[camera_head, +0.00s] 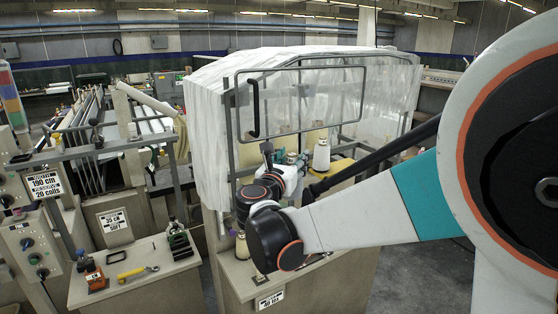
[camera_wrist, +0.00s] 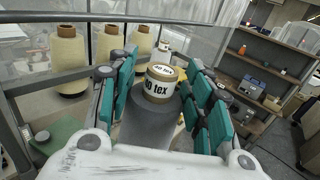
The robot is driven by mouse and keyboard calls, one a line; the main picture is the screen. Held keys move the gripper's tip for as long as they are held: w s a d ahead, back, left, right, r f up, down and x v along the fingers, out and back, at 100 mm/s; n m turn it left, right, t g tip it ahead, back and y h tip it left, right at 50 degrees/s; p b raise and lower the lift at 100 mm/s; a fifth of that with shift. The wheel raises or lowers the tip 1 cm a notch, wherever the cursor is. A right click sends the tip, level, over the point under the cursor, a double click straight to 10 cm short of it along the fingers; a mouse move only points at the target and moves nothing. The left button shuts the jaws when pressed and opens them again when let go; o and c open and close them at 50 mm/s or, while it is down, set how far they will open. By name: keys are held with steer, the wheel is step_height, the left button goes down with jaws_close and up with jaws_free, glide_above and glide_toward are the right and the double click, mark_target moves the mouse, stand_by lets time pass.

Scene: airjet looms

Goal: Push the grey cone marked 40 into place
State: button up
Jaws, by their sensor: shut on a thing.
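The grey cone (camera_wrist: 143,124) is in the wrist view, between the teal-padded fingers of my gripper (camera_wrist: 160,76). Its tan and white top carries the label "40 tex". My gripper is shut on it, with a row of pads on each side. In the camera_head view my gripper (camera_head: 287,162) is small, beside the loom frame and above the stand, and I cannot make out the held cone there. The cone's lower end is hidden by the white gripper body, so I cannot tell what it touches.
Cream yarn cones (camera_wrist: 68,62) stand left of and behind the grey cone. A shelf unit (camera_wrist: 262,75) is at the right. A white-sheeted frame (camera_head: 215,110) encloses the stand.

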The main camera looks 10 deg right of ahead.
steer(key=shift+f, duration=0.15)
steer(key=shift+f+b, duration=2.45)
steer(key=shift+f, duration=0.25)
steer(key=o, duration=1.3)
steer(key=shift+r, duration=0.1)
